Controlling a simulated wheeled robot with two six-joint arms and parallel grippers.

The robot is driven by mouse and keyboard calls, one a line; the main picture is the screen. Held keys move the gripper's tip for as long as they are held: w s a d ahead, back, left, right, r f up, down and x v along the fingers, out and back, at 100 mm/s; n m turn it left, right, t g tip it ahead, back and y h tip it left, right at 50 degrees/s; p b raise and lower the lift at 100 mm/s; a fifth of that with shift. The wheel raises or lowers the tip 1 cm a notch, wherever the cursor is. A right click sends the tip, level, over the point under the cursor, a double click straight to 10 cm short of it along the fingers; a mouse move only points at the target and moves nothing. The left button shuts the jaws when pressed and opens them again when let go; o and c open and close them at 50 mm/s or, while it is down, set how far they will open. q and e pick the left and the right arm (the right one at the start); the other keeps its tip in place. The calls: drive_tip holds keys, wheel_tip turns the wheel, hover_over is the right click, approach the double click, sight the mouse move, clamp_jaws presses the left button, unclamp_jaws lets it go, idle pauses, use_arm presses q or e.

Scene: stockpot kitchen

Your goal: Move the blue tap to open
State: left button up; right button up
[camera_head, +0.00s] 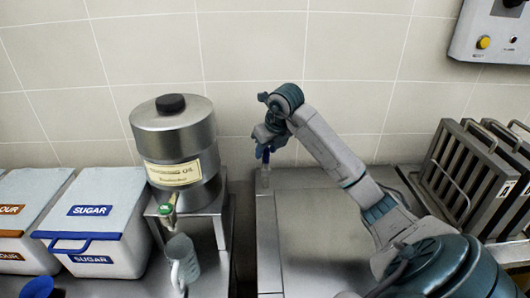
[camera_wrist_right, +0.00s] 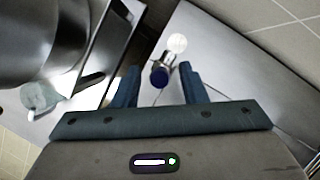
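The blue tap (camera_head: 265,157) stands at the back left corner of the steel counter, near the tiled wall. In the wrist view its blue end (camera_wrist_right: 160,77) shows with a metal part and a pale round piece behind it. My right gripper (camera_head: 268,138) is over the tap from above, and hides part of it in the head view. In the wrist view the right gripper (camera_wrist_right: 159,69) is open, with the blue end in the gap between its two fingers and space on both sides. I cannot tell the tap's turn position.
A steel oil drum (camera_head: 178,140) with a green tap (camera_head: 168,210) stands on a stand to the left, a jug (camera_head: 182,262) below it. Sugar (camera_head: 95,222) and flour bins are further left. A dark slatted rack (camera_head: 470,175) stands right. The counter (camera_head: 320,235) is bare.

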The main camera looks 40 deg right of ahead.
drive_tip(key=shift+x, duration=1.3)
clamp_jaws()
